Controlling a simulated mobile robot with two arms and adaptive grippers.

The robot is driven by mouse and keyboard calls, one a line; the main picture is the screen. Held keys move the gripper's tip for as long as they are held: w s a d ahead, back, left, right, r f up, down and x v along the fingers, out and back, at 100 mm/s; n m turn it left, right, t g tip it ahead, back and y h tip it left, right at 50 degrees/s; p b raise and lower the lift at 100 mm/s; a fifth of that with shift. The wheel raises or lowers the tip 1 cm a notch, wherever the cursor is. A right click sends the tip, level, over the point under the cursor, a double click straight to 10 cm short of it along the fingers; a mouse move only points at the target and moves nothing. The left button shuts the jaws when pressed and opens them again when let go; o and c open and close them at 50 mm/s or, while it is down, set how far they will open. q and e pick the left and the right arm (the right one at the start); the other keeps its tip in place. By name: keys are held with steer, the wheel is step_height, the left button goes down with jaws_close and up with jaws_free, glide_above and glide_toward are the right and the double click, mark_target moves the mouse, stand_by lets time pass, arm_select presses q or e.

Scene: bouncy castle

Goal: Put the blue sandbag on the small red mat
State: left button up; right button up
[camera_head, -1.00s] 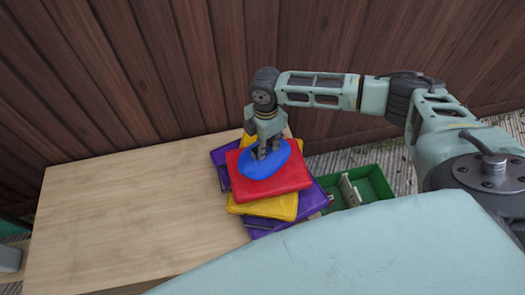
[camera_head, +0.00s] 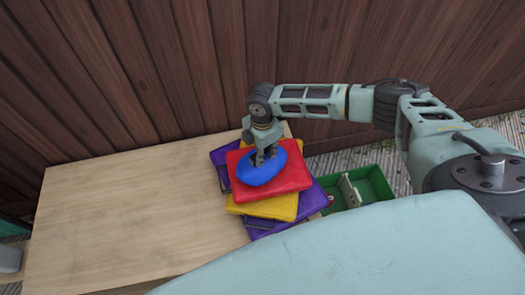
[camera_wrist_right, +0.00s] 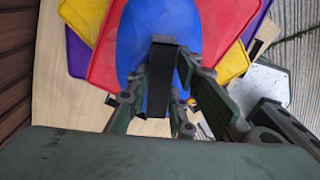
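The blue sandbag (camera_head: 258,176) is a rounded blue bag on top of the small red mat (camera_head: 294,181). It also shows in the right wrist view (camera_wrist_right: 133,45), with the red mat (camera_wrist_right: 228,30) around it. My right gripper (camera_head: 264,161) points down into the top of the sandbag. In the right wrist view its fingers (camera_wrist_right: 174,80) are close together, with blue bag between and beneath them. They appear shut on the bag. The bag's underside is hidden, so I cannot tell how firmly it rests on the mat. My left gripper is not in view.
The red mat tops a stack with a yellow mat (camera_head: 270,208) and purple pieces (camera_head: 313,199), on the right end of a wooden table (camera_head: 130,210). The table's left part is clear. A green crate (camera_head: 375,182) stands right of it. A wooden wall (camera_head: 160,70) rises behind.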

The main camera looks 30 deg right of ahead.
steer(key=o, duration=0.3)
step_height(320, 180, up, 12)
steer(key=shift+r, duration=0.15)
stand_by(0.4)
steer(key=shift+s, duration=0.1)
stand_by(0.4)
